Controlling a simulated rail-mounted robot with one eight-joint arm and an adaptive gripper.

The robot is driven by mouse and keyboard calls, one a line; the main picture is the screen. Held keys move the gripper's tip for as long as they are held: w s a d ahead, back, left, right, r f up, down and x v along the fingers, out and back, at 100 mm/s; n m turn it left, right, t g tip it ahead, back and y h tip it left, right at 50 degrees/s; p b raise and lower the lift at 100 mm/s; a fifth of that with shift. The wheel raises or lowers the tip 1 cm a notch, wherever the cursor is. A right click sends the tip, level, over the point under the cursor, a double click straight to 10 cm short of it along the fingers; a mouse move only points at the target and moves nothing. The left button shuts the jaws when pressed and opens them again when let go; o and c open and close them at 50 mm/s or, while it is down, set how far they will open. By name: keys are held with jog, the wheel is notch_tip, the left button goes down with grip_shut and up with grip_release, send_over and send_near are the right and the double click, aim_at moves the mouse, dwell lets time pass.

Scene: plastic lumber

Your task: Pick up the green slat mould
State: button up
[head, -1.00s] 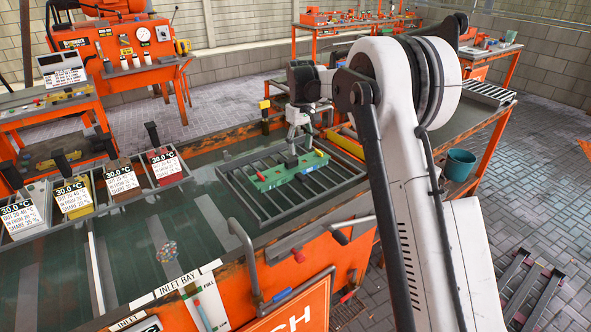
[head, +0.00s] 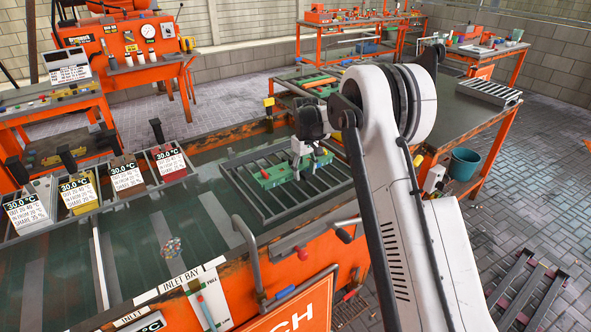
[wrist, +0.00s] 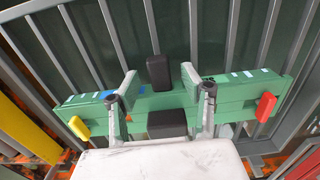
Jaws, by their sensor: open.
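The green slat mould (head: 287,171) is a long green block lying on a grey slatted rack (head: 250,207) in the head view. In the wrist view the mould (wrist: 225,91) runs across the picture, with a yellow tab (wrist: 79,128) at its left end and a red tab (wrist: 266,106) at its right. Black blocks stand at its middle, one beyond (wrist: 158,72) and one nearer (wrist: 167,123). My gripper (wrist: 158,80) is open. Its two fingers reach over the mould on either side of the black blocks, with gaps. Whether they touch the mould is unclear.
The rack sits on an orange-framed bench with a dark green water-like surface (head: 150,225). Bins with temperature labels (head: 125,178) line its left side. A curved grey handle (head: 245,245) rises at the front edge. A yellow bar (wrist: 25,122) lies left in the wrist view.

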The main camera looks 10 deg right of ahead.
jog(key=shift+f, duration=0.35)
grip_shut()
jog(key=shift+r, duration=0.2)
